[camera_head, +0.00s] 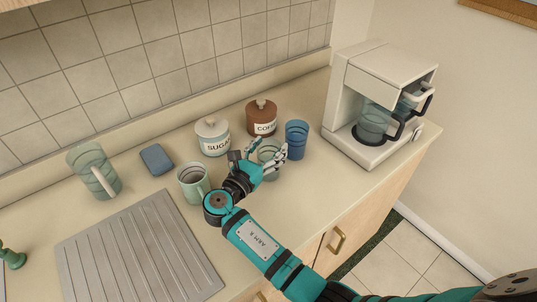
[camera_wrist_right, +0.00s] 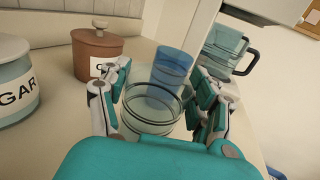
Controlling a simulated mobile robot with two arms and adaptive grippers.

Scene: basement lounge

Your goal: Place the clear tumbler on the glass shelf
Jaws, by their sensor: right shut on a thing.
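The clear tumbler (camera_head: 268,156) is on the counter's right half, between the fingers of my right gripper (camera_head: 262,158). In the right wrist view my right gripper (camera_wrist_right: 158,108) is shut on the tumbler (camera_wrist_right: 152,112), with a finger on each side of it. I look down into its round open rim, and it appears upright. I cannot tell whether its base touches the counter. My left gripper does not show. No glass shelf shows in either view.
A blue tumbler (camera_head: 296,140) stands close beside the clear one. Behind are a COFFEE jar (camera_head: 262,117) and SUGAR jar (camera_head: 212,137). A mug (camera_head: 193,184), blue sponge (camera_head: 157,159) and pitcher (camera_head: 93,170) stand left. A coffee machine (camera_head: 385,75) stands right. The ridged drainboard (camera_head: 140,255) is bare.

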